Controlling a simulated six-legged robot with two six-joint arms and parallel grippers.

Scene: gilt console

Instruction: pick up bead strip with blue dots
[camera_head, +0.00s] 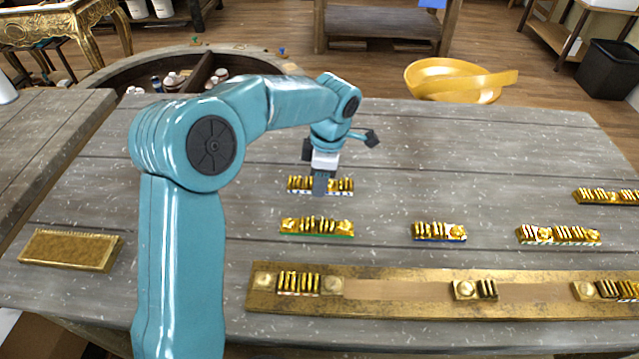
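Several gold bead strips lie on the grey plank table. My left gripper (320,184) points straight down over the middle of one strip (343,186), which has a pale, speckled lower edge. Its dots are too small to make out for certain, though they may be blue. The near finger hides the strip's middle, and the far finger is hidden, so I cannot tell whether the gripper is closed on it. A strip with a plain blue edge (439,232) lies to the right and nearer. My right gripper is out of view.
Nearby lie a green-edged strip (317,227), a stripe-edged strip (558,236) and another far right (607,197). A long gilt board (400,291) with bead pieces runs along the front. A gold block (71,250) lies left. The table's back right is clear.

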